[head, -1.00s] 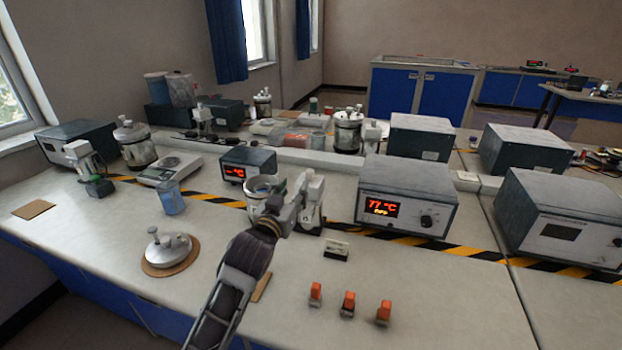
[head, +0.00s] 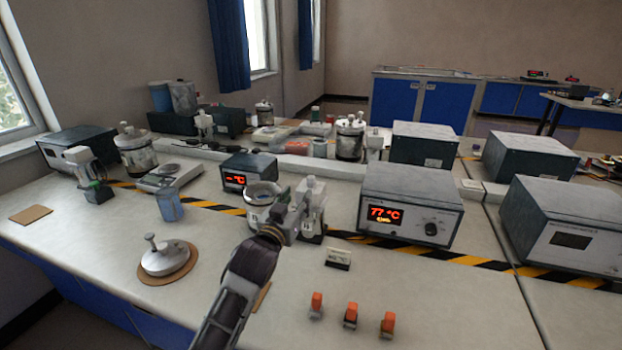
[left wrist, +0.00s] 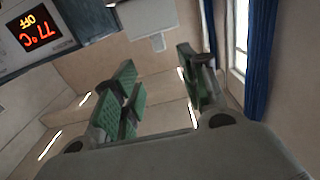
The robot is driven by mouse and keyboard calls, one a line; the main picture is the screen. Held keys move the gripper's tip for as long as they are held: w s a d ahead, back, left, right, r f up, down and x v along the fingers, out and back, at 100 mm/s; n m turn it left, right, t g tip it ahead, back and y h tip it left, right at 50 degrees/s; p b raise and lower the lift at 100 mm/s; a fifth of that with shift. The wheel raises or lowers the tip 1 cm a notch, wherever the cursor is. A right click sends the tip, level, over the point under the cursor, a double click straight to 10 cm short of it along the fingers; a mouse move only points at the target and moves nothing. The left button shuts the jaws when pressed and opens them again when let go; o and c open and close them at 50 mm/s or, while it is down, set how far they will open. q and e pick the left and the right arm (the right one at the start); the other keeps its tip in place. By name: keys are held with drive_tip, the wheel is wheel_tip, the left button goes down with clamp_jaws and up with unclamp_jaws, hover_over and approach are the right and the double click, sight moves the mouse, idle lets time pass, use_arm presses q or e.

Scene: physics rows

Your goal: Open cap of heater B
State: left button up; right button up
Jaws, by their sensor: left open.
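A metal cap with a knob (head: 165,256) lies on a round cork mat at the front left of the bench. An open metal vessel (head: 262,199) stands mid-bench, its mouth uncovered. I cannot read a letter that marks heater B. My left gripper (head: 297,220) is just right of the vessel and in front of a pale upright unit (head: 313,192), hiding its lower part. In the left wrist view, my left gripper (left wrist: 156,95) has its green-padded fingers apart with nothing between them. The control box (head: 410,203) reads 77 °C. My right gripper is not in view.
A small display box (head: 248,171) stands behind the vessel. A blue beaker (head: 170,205) is to the left. Several orange-topped switches (head: 350,315) and a small label block (head: 338,258) are at the front right. The front centre bench is mostly clear.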

sight(310, 179)
use_arm(q)
drive_tip(key=shift+x, duration=5.25)
drive_tip(key=shift+b+x, duration=0.3)
drive_tip(key=shift+x, duration=0.75)
drive_tip(key=shift+w+d+f, duration=0.1)
drive_tip(key=shift+w, duration=0.05)
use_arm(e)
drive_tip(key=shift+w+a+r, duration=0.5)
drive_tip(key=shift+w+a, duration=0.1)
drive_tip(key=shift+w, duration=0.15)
use_arm(q)
clamp_jaws()
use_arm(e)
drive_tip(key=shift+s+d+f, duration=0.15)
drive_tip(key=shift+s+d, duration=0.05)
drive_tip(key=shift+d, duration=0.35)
